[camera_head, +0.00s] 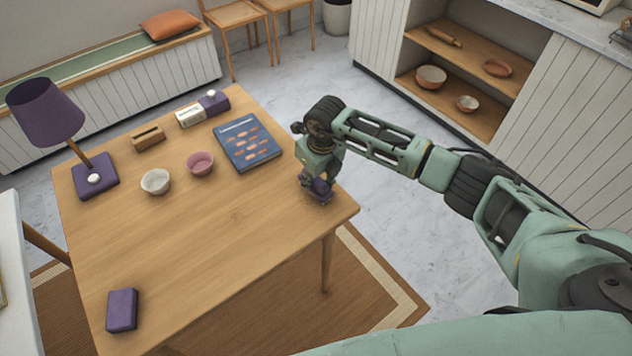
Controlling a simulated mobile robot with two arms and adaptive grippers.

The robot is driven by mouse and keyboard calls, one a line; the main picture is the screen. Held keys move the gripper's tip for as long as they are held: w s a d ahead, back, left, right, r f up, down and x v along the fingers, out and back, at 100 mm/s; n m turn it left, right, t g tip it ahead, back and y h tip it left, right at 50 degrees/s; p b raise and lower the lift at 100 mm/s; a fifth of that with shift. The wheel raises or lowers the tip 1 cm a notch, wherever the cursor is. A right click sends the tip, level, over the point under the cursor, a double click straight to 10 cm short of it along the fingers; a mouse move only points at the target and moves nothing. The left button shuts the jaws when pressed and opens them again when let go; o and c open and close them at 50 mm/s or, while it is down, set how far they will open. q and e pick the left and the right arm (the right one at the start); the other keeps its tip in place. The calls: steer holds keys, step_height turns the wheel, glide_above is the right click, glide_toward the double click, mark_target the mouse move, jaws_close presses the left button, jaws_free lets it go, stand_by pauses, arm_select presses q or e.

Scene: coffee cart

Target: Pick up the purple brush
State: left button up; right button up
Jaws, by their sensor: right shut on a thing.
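The purple brush (321,187) is at the right edge of the wooden table, mostly hidden by my right gripper; only a small rounded dark purple part shows. My right gripper (318,192) points down over the table edge and is shut on the brush. I cannot tell whether the brush still touches the table. My left gripper is not in view.
The wooden table (235,225) holds a blue book (247,143), a pink bowl (200,163), a white bowl (155,182), a purple lamp (46,112) and a purple block (122,310). The table's middle and front are clear. A shelf cabinet (470,75) stands behind my right arm.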

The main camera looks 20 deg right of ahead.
steer(key=shift+r+p, duration=0.4)
steer(key=shift+p, duration=0.1)
steer(key=r, duration=0.1)
steer(key=r+b, duration=0.1)
steer(key=r, duration=0.2)
steer(key=shift+s+d+b, duration=0.3)
steer(key=shift+b, duration=0.1)
steer(key=s+d+r+b, duration=0.2)
steer(key=s+d+r, duration=0.3)
steer(key=s, duration=0.4)
steer(key=shift+s+d+r, duration=0.2)
steer(key=shift+s+r, duration=0.05)
steer(key=shift+r, duration=0.6)
